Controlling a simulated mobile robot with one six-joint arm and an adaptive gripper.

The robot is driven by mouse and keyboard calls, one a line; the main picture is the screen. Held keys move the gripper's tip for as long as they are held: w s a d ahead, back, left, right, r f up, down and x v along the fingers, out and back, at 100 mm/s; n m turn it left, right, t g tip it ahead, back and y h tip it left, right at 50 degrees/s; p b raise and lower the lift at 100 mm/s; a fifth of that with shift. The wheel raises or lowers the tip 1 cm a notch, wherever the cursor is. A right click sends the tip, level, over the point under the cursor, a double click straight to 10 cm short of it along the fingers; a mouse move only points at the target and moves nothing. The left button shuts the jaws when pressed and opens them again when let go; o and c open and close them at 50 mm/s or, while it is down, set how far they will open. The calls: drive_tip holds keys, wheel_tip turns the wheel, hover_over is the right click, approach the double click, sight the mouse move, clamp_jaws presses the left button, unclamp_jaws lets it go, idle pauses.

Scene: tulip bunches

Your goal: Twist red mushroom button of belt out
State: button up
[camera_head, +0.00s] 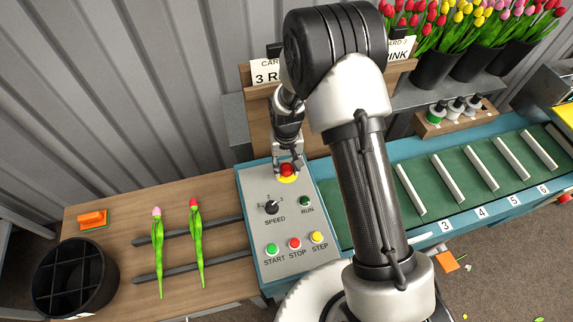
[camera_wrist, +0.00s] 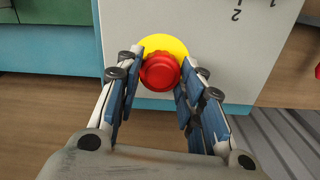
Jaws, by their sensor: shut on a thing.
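The red mushroom button (camera_head: 287,169) sits on a yellow disc at the top of the belt's control panel (camera_head: 254,189). It also shows in the wrist view as a round red knob (camera_wrist: 159,72) on the yellow disc (camera_wrist: 176,46). My gripper (camera_head: 288,160) is at the button from above, and in the wrist view its blue-padded fingers (camera_wrist: 158,82) stand on either side of the knob, shut on it. The exact contact of the pads with the knob's sides is partly hidden.
The panel also has a speed dial (camera_head: 271,207), a run button (camera_head: 305,201), and start (camera_head: 271,249), stop (camera_head: 294,243) and step (camera_head: 317,237) buttons. Two tulips (camera_head: 196,245) lie on the wooden table left of it. The green belt (camera_head: 449,178) runs right, behind my arm.

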drive_tip(key=o, duration=1.1)
drive_tip(key=shift+c, duration=0.2)
wheel_tip(320, 180, up, 12)
